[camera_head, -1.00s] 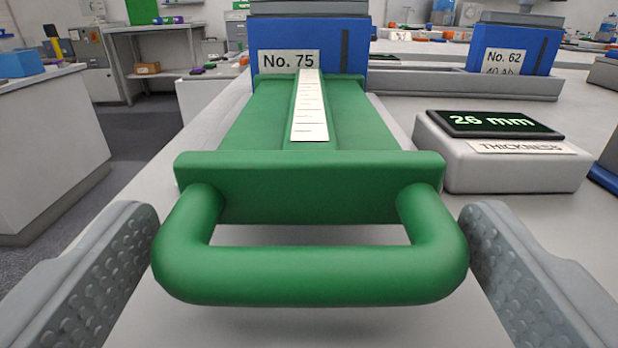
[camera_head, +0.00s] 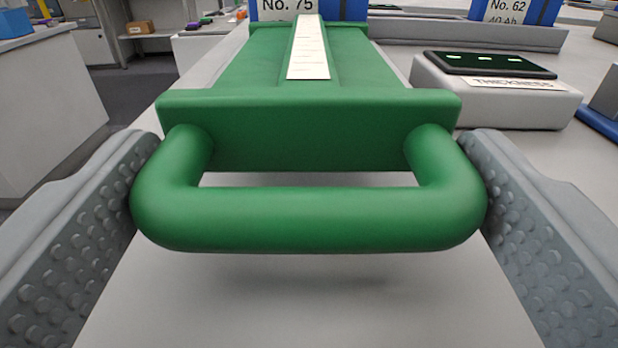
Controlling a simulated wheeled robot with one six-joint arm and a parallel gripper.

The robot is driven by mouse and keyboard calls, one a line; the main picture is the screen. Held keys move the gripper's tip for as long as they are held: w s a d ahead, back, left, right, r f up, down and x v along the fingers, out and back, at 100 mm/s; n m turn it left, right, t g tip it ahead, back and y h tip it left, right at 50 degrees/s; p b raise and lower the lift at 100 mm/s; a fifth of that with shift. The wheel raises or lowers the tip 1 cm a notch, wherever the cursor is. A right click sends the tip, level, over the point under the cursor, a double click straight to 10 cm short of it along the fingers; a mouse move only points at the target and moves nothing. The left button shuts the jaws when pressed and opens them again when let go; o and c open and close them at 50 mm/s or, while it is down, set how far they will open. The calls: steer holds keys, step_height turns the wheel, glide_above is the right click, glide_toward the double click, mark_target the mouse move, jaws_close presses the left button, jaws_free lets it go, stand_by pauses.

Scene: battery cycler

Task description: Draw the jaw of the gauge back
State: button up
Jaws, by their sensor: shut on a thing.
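The green jaw of the gauge (camera_head: 308,130) lies ahead of me, with a thick green loop handle (camera_head: 308,218) at its near end. A white scale strip (camera_head: 309,55) runs along its top towards the blue block marked No. 75 (camera_head: 345,10). My gripper (camera_head: 308,205) has one grey studded finger at each end of the handle, pressed against its rounded sides. The grey thickness readout (camera_head: 495,100) at the right shows only three dashes on its dark screen.
A second blue block marked No. 62 (camera_head: 512,12) stands at the back right. A blue-edged item (camera_head: 600,122) sits at the right edge. The pale bench top (camera_head: 308,310) under and before the handle is clear. A white cabinet (camera_head: 45,95) stands at the left.

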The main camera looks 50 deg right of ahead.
steer(key=shift+v, duration=0.8)
steer(key=shift+d, duration=0.1)
steer(key=o, duration=1)
steer(key=shift+o, duration=0.3)
steer(key=shift+a, duration=0.2)
steer(key=v, duration=1.7)
steer(key=shift+s, duration=0.2)
steer(key=shift+a, duration=0.1)
